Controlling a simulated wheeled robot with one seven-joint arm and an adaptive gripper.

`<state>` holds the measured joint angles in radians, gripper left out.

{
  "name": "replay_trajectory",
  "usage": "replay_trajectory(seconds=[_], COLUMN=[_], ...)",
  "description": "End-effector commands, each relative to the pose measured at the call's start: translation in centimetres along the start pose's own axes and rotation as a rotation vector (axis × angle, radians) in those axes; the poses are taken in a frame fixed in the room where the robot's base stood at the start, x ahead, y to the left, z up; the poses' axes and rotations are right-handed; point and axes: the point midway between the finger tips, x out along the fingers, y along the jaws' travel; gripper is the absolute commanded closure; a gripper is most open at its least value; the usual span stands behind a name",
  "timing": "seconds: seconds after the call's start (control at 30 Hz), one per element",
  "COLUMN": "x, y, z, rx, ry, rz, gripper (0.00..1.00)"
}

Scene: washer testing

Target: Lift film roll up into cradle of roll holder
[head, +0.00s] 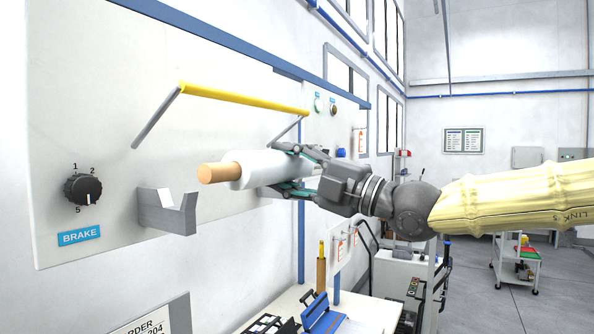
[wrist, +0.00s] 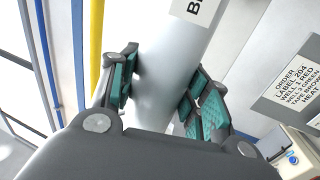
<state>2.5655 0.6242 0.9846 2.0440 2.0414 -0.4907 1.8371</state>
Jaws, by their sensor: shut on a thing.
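The film roll (head: 262,168) is a white cylinder with a tan core (head: 218,173) sticking out of its left end. My gripper (head: 285,169) is shut on it, with one finger above and one below, and holds it in the air. In the wrist view the white roll (wrist: 160,60) lies between my teal finger pads. The roll holder's grey cradle (head: 168,212), with an open notch on top, sticks out of the panel to the lower left. The core's end is above and right of the cradle, apart from it in the picture. A second cradle is not visible.
A yellow bar (head: 245,98) on grey arms stands out from the panel above the roll. A brake dial (head: 83,189) is left of the cradle. A bench (head: 300,298) with tools is below. In the wrist view, an order label (wrist: 298,88) is at right.

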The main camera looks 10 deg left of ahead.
Motion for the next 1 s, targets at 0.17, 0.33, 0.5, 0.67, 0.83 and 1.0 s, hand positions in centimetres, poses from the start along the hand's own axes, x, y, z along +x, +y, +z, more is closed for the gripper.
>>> replay_trajectory(seconds=[0.17, 0.33, 0.5, 0.67, 0.83, 1.0], x=[1.2, 2.3, 3.3, 4.3, 5.4, 6.4], y=[-0.2, -0.5, -0.8, -1.0, -1.4, -1.7], z=[-0.1, -0.1, -0.1, -0.1, -0.1, -0.1], rx=[0.0, -0.001, -0.001, -0.001, -0.001, -0.001], ry=[0.001, 0.001, 0.002, 0.001, 0.001, 0.0], rz=[0.001, 0.002, 0.0, 0.002, 0.001, 0.001], gripper=[0.94, 0.94, 0.94, 0.94, 0.94, 0.94])
